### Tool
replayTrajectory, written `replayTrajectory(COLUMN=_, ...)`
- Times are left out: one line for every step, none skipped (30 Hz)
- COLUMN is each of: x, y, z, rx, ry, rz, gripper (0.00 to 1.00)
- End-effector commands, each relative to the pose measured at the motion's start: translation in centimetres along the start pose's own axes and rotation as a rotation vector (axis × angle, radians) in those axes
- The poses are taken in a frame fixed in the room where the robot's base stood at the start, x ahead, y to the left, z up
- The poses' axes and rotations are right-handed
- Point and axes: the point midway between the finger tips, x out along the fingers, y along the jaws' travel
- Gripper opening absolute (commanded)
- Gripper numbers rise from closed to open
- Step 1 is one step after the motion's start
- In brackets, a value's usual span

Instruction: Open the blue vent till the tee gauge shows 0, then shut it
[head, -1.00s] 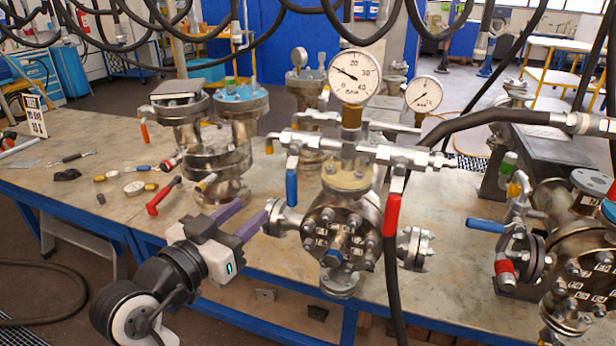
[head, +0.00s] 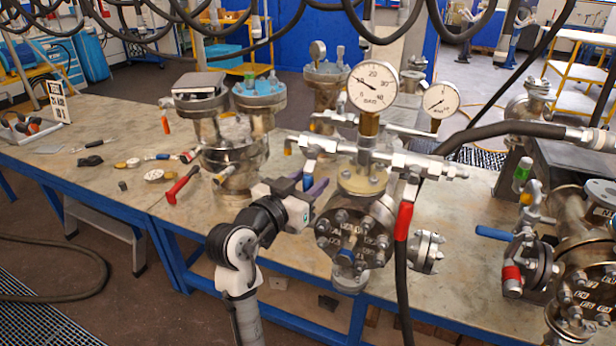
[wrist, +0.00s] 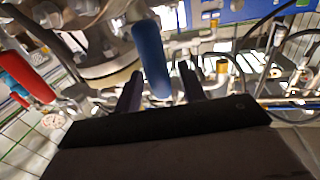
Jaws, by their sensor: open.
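The blue vent lever (head: 309,170) hangs down at the left end of the tee manifold (head: 380,155), mostly hidden behind my gripper in the head view. In the wrist view the blue lever (wrist: 150,58) reaches down between the two fingers. My gripper (head: 318,187) is open with its purple fingers around the lever; the wrist view shows my gripper (wrist: 160,74) with a gap beside the lever, and contact is unclear. The tee gauge (head: 374,87) stands above the manifold; its needle points up and left, near 10, above 0.
A red lever (head: 403,220) hangs right of the vent, with a black hose running down beside it. A second gauge (head: 441,100) is behind right. The flanged vessel (head: 352,240) stands under the manifold. Another vessel (head: 232,160) and loose tools are left on the bench (head: 110,190).

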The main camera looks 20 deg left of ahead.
Motion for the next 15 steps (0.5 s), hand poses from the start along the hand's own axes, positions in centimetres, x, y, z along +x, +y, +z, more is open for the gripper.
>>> replayTrajectory(x=0.13, y=0.00, z=-0.02, rx=0.000, ry=0.000, rz=0.000, gripper=0.40)
replayTrajectory(x=0.17, y=-0.01, z=0.00, rx=0.000, ry=0.000, rz=0.000, gripper=0.40)
replayTrajectory(x=0.19, y=-0.01, z=0.01, rx=0.000, ry=0.000, rz=-0.001, gripper=0.40)
replayTrajectory(x=0.19, y=-0.02, z=0.02, rx=0.000, ry=0.000, rz=-0.001, gripper=0.40)
replayTrajectory(x=0.18, y=-0.02, z=0.02, rx=0.001, ry=0.000, rz=-0.001, gripper=0.40)
replayTrajectory(x=0.17, y=-0.02, z=0.03, rx=0.000, ry=0.000, rz=-0.001, gripper=0.40)
replayTrajectory(x=0.17, y=-0.02, z=0.02, rx=0.001, ry=0.000, rz=-0.001, gripper=0.40)
replayTrajectory(x=0.17, y=-0.02, z=0.02, rx=0.001, ry=0.000, rz=-0.001, gripper=0.40)
replayTrajectory(x=0.16, y=-0.02, z=0.02, rx=0.001, ry=0.000, rz=-0.001, gripper=0.36)
replayTrajectory(x=0.16, y=-0.02, z=0.02, rx=0.001, ry=0.000, rz=-0.001, gripper=0.33)
replayTrajectory(x=0.15, y=-0.02, z=0.02, rx=0.001, ry=0.000, rz=-0.001, gripper=0.29)
replayTrajectory(x=0.15, y=-0.02, z=0.02, rx=0.001, ry=0.000, rz=-0.001, gripper=0.23)
replayTrajectory(x=0.15, y=-0.02, z=0.02, rx=0.001, ry=0.000, rz=-0.001, gripper=0.19)
replayTrajectory(x=0.14, y=-0.02, z=0.02, rx=0.001, ry=0.000, rz=-0.001, gripper=0.15)
replayTrajectory(x=0.14, y=-0.02, z=0.01, rx=0.001, ry=0.000, rz=-0.001, gripper=0.10)
